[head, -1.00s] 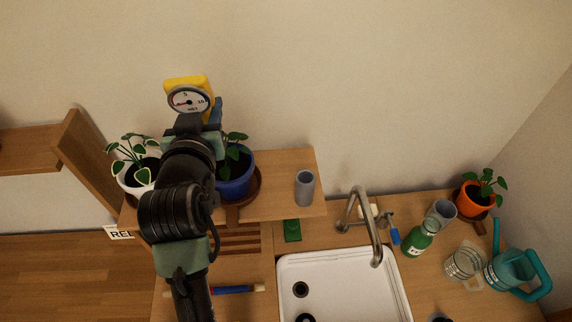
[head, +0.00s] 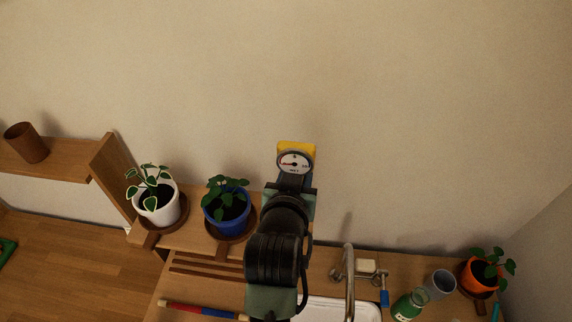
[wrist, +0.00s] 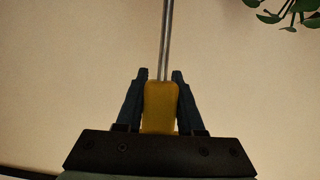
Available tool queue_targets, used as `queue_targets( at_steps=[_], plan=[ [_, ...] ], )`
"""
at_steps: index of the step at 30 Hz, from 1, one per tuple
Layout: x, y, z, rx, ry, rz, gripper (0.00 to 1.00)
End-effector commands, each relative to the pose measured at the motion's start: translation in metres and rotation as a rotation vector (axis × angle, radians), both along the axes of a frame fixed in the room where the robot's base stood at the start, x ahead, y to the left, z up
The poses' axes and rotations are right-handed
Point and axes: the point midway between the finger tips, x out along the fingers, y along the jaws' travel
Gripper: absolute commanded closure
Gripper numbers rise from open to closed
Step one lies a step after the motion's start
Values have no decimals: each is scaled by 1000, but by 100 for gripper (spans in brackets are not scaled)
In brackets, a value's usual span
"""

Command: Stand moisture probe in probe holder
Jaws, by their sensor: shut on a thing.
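The moisture probe has a yellow head with a round white dial (head: 296,161). My gripper (head: 296,178) is shut on it and holds it up against the wall background, above the right end of the shelf. In the wrist view, the fingers of my gripper (wrist: 161,82) close on both sides of the yellow body (wrist: 160,110), and its thin metal rod (wrist: 167,35) extends away from them. The grey cylinder on the shelf's right end, seemingly the probe holder, is hidden now behind my arm.
A white pot (head: 160,205) and a blue pot (head: 227,213) with plants stand on the shelf left of my arm. A tap (head: 349,275), green bottle (head: 407,305), grey cup (head: 440,284) and orange pot (head: 479,275) are at the right. A brown pot (head: 26,143) stands far left.

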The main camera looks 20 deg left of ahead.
Motion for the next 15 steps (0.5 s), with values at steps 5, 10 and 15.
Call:
queue_targets(
  at_steps=[5,10,15],
  plan=[
    [0,1,0,1,-1,1,100],
    [0,1,-2,0,-1,1,100],
    [0,1,-12,0,-2,1,100]
  ],
)
